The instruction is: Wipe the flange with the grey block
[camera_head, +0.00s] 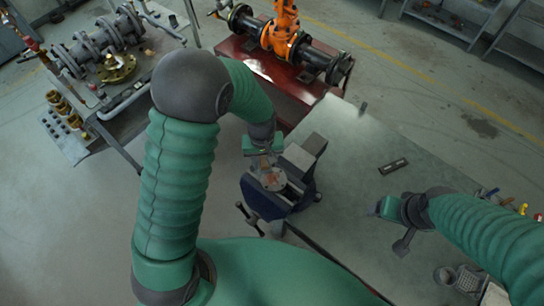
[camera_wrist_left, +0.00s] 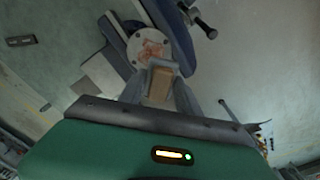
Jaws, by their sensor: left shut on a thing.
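The flange (camera_head: 273,180) is a round pale disc held in the blue vise (camera_head: 280,200) at the table edge. Reddish-brown patches mark its face in the left wrist view (camera_wrist_left: 148,46). My left gripper (camera_head: 265,163) is right above the flange, shut on the block (camera_wrist_left: 160,84). The block looks grey at its edges with a brownish face, and it sits close to the flange's near rim. I cannot tell whether it touches. My right gripper (camera_head: 403,242) hangs over the table at the right; its finger state is unclear.
The grey-green table (camera_head: 350,150) is largely clear, with a small dark slotted bar (camera_head: 393,166) on it. A red stand with an orange valve (camera_head: 283,35) is behind. A pipe bench (camera_head: 100,60) stands at left. Small tools and a mesh cup lie at the right edge.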

